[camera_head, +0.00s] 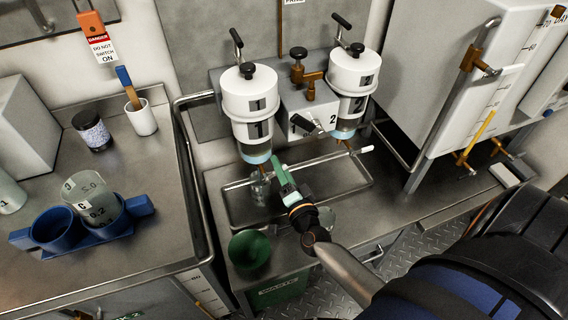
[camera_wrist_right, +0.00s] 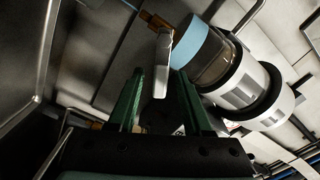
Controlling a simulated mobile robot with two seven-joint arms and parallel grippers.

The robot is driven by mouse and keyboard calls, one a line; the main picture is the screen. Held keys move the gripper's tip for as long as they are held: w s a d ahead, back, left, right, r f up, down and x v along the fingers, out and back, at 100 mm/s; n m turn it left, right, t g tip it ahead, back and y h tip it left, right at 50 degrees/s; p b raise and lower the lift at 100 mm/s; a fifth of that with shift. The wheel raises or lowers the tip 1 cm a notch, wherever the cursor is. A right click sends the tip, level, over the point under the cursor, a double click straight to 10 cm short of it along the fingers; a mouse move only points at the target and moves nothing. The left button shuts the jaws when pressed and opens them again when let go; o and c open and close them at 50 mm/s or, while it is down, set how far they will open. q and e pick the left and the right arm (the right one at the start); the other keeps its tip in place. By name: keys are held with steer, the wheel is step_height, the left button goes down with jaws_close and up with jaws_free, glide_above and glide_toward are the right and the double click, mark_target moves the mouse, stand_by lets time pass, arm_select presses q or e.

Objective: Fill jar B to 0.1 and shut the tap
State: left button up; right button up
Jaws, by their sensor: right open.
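My right gripper (camera_head: 281,176) is open, its green fingers just under white canister 1 (camera_head: 248,100). In the wrist view the right gripper (camera_wrist_right: 160,82) has a white tap lever (camera_wrist_right: 163,60) between or just beyond its fingertips; contact is not clear. The lever hangs from a brass tap (camera_wrist_right: 152,19) beside the canister's blue band (camera_wrist_right: 190,42). My left gripper is out of view.
Canister 2 (camera_head: 352,75) stands at right over the same metal tray (camera_head: 235,205). A green funnel (camera_head: 249,249) is in front. Jar C (camera_head: 100,212) is in a blue rack (camera_head: 120,230) on the left counter. A white tank (camera_head: 445,65) is at the right.

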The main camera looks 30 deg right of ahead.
steer(key=v, duration=1.2)
steer(key=shift+s+p, duration=0.2)
steer(key=shift+p, duration=0.1)
steer(key=shift+a, duration=0.1)
stand_by(0.8)
